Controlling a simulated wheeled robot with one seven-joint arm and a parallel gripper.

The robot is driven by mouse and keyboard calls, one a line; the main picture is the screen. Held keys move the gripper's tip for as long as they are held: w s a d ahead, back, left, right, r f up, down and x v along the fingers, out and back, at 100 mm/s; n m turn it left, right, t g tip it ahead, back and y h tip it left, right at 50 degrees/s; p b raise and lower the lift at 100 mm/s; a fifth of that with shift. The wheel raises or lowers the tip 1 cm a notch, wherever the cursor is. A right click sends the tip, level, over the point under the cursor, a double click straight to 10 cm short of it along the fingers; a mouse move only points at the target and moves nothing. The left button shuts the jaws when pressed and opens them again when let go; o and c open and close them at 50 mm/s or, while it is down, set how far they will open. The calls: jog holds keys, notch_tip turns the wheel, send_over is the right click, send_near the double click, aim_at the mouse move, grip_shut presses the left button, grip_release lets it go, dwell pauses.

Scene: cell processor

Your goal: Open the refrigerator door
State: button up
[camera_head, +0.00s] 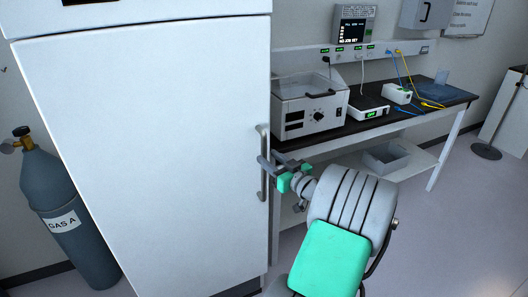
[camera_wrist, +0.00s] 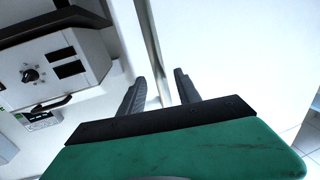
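The tall white refrigerator has its door (camera_head: 150,150) shut as far as the head view shows. A grey vertical bar handle (camera_head: 263,185) runs along the door's right edge. My gripper (camera_head: 267,161) is at the middle of this handle. In the wrist view my gripper (camera_wrist: 159,77) has its two dark fingers apart, with the handle (camera_wrist: 151,42) running between them. A gap shows between the handle and each finger. The white door (camera_wrist: 225,55) fills the right of the wrist view. Part of the handle is hidden by the gripper in the head view.
A grey gas cylinder (camera_head: 68,215) stands left of the refrigerator. A dark-topped bench (camera_head: 345,133) on the right carries a boxy instrument (camera_head: 310,105), which also shows in the wrist view (camera_wrist: 60,68). Open floor (camera_head: 440,240) lies at the lower right.

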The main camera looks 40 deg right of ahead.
aim_at(266, 156)
jog(key=w, duration=0.3)
jog(key=shift+w+d+p, duration=0.15)
jog(key=shift+w+p, duration=0.15)
jog(key=shift+c, duration=0.2)
grip_shut()
dwell(1.0)
